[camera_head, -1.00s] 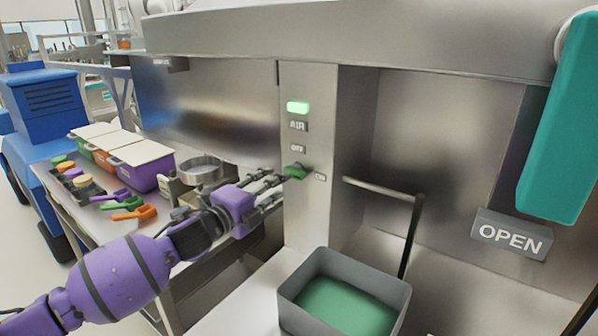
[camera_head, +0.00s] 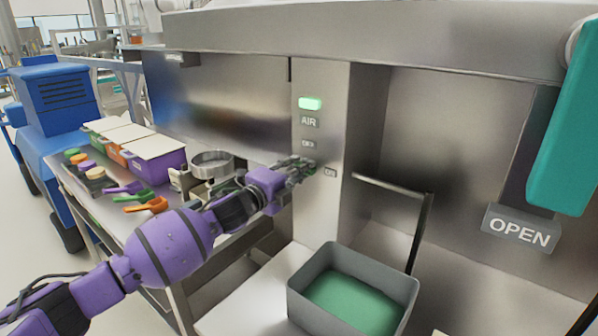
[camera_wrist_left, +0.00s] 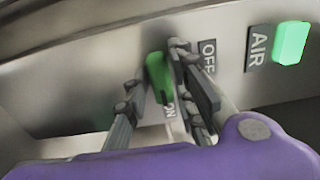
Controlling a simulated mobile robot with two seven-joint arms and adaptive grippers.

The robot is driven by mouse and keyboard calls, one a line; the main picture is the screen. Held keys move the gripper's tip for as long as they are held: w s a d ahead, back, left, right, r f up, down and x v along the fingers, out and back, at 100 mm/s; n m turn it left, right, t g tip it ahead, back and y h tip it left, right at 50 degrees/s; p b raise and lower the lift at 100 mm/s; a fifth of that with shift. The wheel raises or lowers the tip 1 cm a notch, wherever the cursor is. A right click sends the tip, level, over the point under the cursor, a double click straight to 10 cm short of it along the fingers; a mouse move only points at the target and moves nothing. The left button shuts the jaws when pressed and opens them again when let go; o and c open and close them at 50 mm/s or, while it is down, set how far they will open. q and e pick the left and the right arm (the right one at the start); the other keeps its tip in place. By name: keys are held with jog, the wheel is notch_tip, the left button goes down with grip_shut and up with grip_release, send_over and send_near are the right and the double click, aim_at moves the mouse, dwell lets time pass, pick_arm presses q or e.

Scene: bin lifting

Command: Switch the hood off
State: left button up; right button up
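The green knob (camera_wrist_left: 157,76) sits on the grey metal hood panel (camera_head: 313,220), between the OFF label (camera_wrist_left: 208,57) and the ON label (camera_wrist_left: 170,107). In the head view the knob is mostly hidden behind my fingers. My left gripper (camera_head: 303,168) is at the panel with its fingers apart. In the left wrist view the knob is between the fingers of my left gripper (camera_wrist_left: 160,95). The finger on the OFF side is right beside the knob; I cannot tell if they touch. A green light (camera_head: 310,103) glows above the AIR label (camera_head: 309,122). My right gripper is out of view.
A grey bin (camera_head: 300,292) with a green inside stands below right of the panel, with a dark handle bar (camera_head: 420,230) behind. A teal block (camera_head: 560,120) and an OPEN sign (camera_head: 519,232) are at right. Coloured boxes (camera_head: 160,165) stand on the left table.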

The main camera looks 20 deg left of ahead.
pick_arm(q)
grip_shut()
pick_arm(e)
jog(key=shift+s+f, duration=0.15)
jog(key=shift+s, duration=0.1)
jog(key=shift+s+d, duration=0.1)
